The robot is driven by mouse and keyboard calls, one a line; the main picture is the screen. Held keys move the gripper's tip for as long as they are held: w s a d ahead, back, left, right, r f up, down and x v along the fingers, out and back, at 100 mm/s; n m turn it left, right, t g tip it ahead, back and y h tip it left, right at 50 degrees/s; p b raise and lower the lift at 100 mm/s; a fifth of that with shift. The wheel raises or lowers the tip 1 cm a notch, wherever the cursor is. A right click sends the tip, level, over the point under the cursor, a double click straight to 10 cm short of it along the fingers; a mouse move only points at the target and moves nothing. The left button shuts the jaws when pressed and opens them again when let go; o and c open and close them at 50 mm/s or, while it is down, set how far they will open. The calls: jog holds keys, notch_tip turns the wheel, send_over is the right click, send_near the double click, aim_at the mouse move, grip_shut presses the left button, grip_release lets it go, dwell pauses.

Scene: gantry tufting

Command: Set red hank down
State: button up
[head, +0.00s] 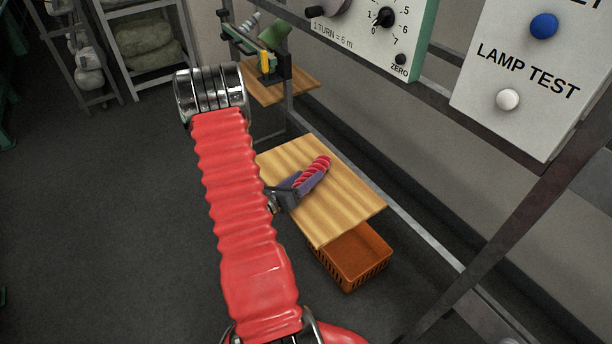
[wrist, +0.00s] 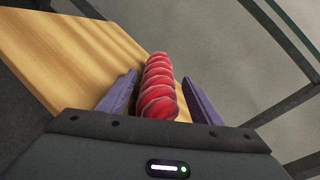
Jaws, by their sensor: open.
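The red hank (head: 316,171) is a twisted red roll lying on a wooden shelf board (head: 345,205) in the head view. In the wrist view the hank (wrist: 158,88) lies lengthwise between the two purple fingers of my gripper (wrist: 158,98). The fingers stand apart, with a visible gap on each side of the hank. In the head view my gripper (head: 297,183) is at the board, around the near end of the hank. The wooden board (wrist: 60,50) also fills the left of the wrist view. The hank's near end is hidden by the gripper body.
An orange basket (head: 352,258) stands on the floor below the board's front edge. A second, smaller wooden shelf (head: 285,84) with a winding device is farther back. A control panel (head: 545,70) and a slanted metal post (head: 510,185) stand at the right.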

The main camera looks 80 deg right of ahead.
jog(key=shift+w, duration=0.1)
jog(key=v, duration=1.2)
dwell(0.8)
jog(key=w+a+r+m+g+y, duration=0.15)
jog(key=a+r+m+y, duration=0.25)
jog(key=a+r+m, duration=0.6)
jog(key=w+a+r+m+t+y, duration=0.3)
jog(key=a+r+t, duration=0.1)
jog(key=a, duration=0.7)
jog(key=w+a+r+m+t+y, duration=0.3)
jog(key=w+a+r+t+y, duration=0.1)
jog(key=a, duration=0.6)
jog(key=w+a+r+m+t+y, duration=0.3)
jog(key=a+r, duration=0.4)
jog(key=a, duration=0.4)
jog(key=t+y, duration=0.1)
jog(key=t, duration=0.1)
jog(key=shift+w+a+r+t, duration=0.25)
jog(key=shift+w+a+t, duration=0.05)
jog(key=shift+a+t, duration=0.05)
jog(key=shift+c, duration=0.2)
